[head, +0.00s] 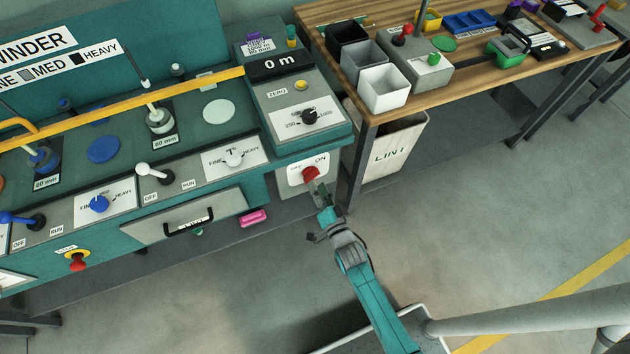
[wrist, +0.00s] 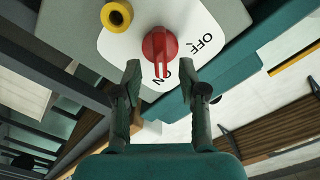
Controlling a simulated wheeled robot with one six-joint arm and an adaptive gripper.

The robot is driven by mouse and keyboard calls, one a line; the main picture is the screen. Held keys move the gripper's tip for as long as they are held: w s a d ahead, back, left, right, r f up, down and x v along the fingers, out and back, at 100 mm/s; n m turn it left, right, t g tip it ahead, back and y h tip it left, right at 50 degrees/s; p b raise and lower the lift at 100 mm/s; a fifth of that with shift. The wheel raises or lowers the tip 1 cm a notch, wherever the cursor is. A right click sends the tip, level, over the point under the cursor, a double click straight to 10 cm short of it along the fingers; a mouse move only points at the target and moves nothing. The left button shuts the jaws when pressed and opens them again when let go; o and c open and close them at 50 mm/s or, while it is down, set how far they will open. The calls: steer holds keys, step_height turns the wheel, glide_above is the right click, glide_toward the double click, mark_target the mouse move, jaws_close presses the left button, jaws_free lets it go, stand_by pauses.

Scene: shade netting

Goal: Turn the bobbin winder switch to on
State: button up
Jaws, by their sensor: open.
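The red switch knob (head: 310,174) sits on a white plate (head: 295,181) marked OFF and ON, low on the teal machine's right end. In the wrist view the red knob (wrist: 158,44) is just ahead of my fingertips, about midway between them. My gripper (head: 320,195) is open, with a finger on each side in the wrist view (wrist: 161,78). I see no clear contact with the knob.
A yellow ring-shaped part (wrist: 117,15) is beside the plate in the wrist view. A wooden table (head: 400,113) with bins stands to the right, with a LINT bin (head: 405,150) below it. A pink block (head: 253,218) lies left of my gripper. The floor in front is open.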

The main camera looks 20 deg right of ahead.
steer(key=s, duration=0.8)
steer(key=shift+s, duration=0.25)
steer(key=s+r+n+g, duration=0.1)
steer(key=s+r+n, duration=0.15)
steer(key=s, duration=0.65)
steer(key=s+r+n+g, duration=0.15)
steer(key=s+r, duration=0.25)
steer(key=s, duration=0.5)
steer(key=s+r+n, duration=0.5)
steer(key=s+r, duration=0.7)
steer(key=r, duration=0.2)
steer(key=shift+s+r+g, duration=0.2)
steer(key=shift+r+g, duration=0.05)
steer(key=shift+g, duration=0.1)
steer(key=shift+a, duration=0.15)
